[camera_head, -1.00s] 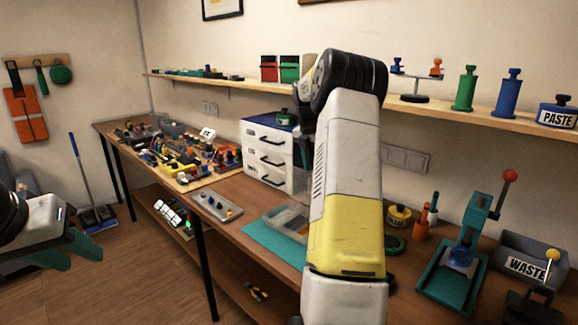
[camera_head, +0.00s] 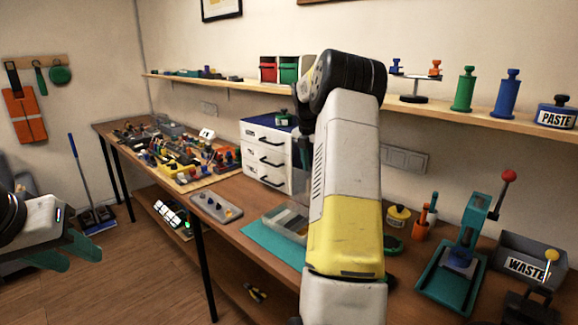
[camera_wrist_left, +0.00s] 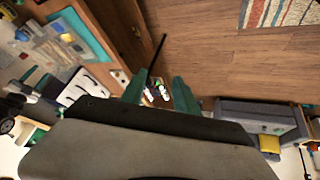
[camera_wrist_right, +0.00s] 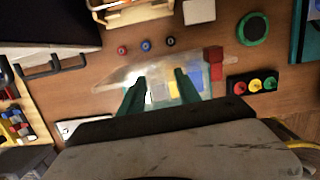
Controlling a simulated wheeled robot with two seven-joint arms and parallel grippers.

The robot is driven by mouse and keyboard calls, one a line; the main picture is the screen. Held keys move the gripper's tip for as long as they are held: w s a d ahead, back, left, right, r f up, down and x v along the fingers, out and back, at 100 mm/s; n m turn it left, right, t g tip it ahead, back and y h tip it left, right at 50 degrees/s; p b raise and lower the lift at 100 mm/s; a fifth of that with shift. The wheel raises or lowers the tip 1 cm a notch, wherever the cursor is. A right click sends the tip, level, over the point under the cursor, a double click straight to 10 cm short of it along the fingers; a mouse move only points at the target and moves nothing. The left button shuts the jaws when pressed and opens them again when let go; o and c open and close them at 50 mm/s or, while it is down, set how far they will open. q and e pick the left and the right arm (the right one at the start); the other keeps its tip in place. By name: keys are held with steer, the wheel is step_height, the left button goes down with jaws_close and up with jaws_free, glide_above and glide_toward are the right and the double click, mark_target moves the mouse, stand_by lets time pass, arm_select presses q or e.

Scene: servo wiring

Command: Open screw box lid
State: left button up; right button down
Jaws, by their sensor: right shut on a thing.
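The screw box (camera_head: 271,223) is a clear, shallow box on the teal mat (camera_head: 262,241), partly hidden behind my right arm in the head view. In the right wrist view its clear lid (camera_wrist_right: 112,84) spreads around the fingers, and white, yellow and blue compartments show beneath. My right gripper (camera_wrist_right: 160,88) is shut on the lid, with its teal fingers a little apart. The lid looks tilted, but its exact angle is hard to tell. My left gripper (camera_wrist_left: 160,88) is open and empty, off the table's left front; it also shows in the head view (camera_head: 76,257).
A white drawer unit (camera_head: 266,153) stands behind the box. A grey plate with knobs (camera_head: 216,207) lies left of it. A teal press (camera_head: 465,240) and a grey waste bin (camera_head: 535,262) stand to the right. A red block (camera_wrist_right: 214,62) is close to the box.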

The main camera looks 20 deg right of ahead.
arm_select(q)
steer(key=shift+w, duration=0.1)
steer(key=c, duration=0.3)
steer(key=shift+w, duration=0.4)
steer(key=c, duration=0.4)
steer(key=w+d+m, duration=0.1)
steer(key=w, duration=0.4)
steer(key=w+d+m+t, duration=0.1)
steer(key=w+d, duration=0.1)
steer(key=w, duration=0.3)
steer(key=w+d+m+t, duration=0.1)
steer(key=w+d, duration=0.1)
steer(key=w, duration=0.2)
steer(key=shift+w+r, duration=0.2)
steer(key=shift+w, duration=0.2)
jaws_close()
steer(key=w+d+m+t+h, duration=0.1)
steer(key=w+d+m+t, duration=0.1)
steer(key=w+d, duration=0.35)
steer(key=m+g+h, duration=0.2)
steer(key=m+h, duration=0.5)
steer(key=h, duration=0.8)
glide_toward(307, 173)
steer(key=s+a+r, duration=0.2)
steer(key=s+a, duration=0.3)
steer(key=x, duration=1.3)
steer(key=shift+d+f, duration=0.2)
steer(key=shift+f, duration=0.15)
